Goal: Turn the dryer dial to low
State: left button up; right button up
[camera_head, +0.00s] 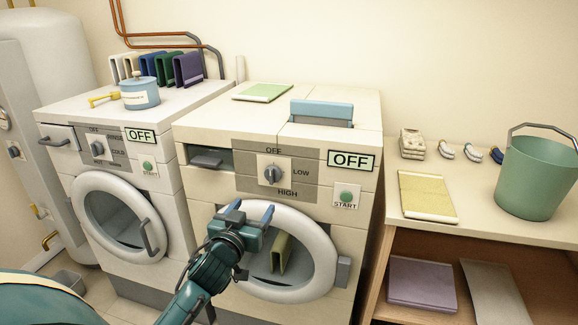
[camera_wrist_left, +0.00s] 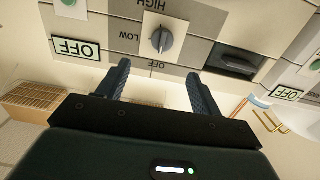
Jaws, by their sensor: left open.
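The dryer (camera_head: 285,215) is the right machine of the two. Its grey dial (camera_head: 272,174) sits among the labels OFF above, LOW at right and HIGH below. The dial's ridge stands roughly upright, in line with OFF; the exact pointer end is hard to tell. The dryer display (camera_head: 351,160) reads OFF. My left gripper (camera_head: 250,209) is open and empty, below and slightly left of the dial in the head view. In the left wrist view the dial (camera_wrist_left: 162,40) shows upside down just beyond the open fingers (camera_wrist_left: 157,71), apart from them. My right gripper is not in view.
The washer (camera_head: 72,175) with its own dial (camera_head: 97,149) stands at left. The dryer door (camera_head: 297,290) is round, with a cloth behind it. The start button (camera_head: 346,196) is right of the dial. A shelf table (camera_head: 470,222) with a green bucket (camera_head: 537,175) stands right.

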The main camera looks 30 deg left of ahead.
aim_at(271, 174)
pick_arm(q)
jog(key=x, duration=0.4)
jog(key=r+x, duration=0.1)
jog(key=x, duration=0.9)
jog(key=shift+a+r+p, duration=0.15)
jog(key=shift+a+p, duration=0.1)
jog(key=shift+p, duration=0.1)
jog(key=shift+s, duration=0.1)
jog(key=shift+c, duration=0.3)
jog(key=c, duration=0.9)
